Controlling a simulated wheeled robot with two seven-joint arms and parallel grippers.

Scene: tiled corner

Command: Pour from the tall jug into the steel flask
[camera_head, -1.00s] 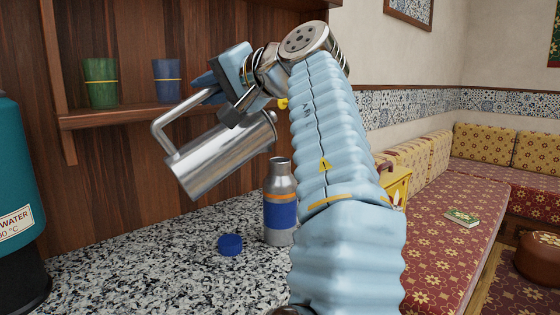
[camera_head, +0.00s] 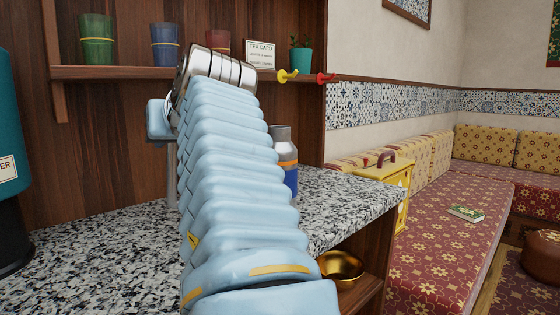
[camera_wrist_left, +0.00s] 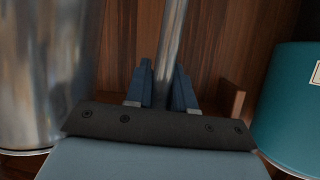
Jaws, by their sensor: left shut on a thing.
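The steel flask (camera_head: 282,140), with a blue and orange band, stands on the counter just right of my arm, which hides its left and lower parts. My left gripper (camera_head: 158,120) is shut on the handle of the tall jug (camera_head: 171,185). Only a thin upright strip of the handle shows in the head view; my arm hides the jug's body. In the left wrist view the fingers (camera_wrist_left: 162,90) grip the metal handle, and the shiny jug body (camera_wrist_left: 42,75) stands at the left, roughly upright. I cannot tell whether the jug touches the counter. My right gripper is not in view.
The speckled counter (camera_head: 100,240) is bare at front left. A teal water dispenser (camera_head: 12,180) stands at the left edge. A shelf (camera_head: 120,73) with several cups runs behind. A yellow lantern (camera_head: 385,175) and a brass bowl (camera_head: 342,267) are at the right.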

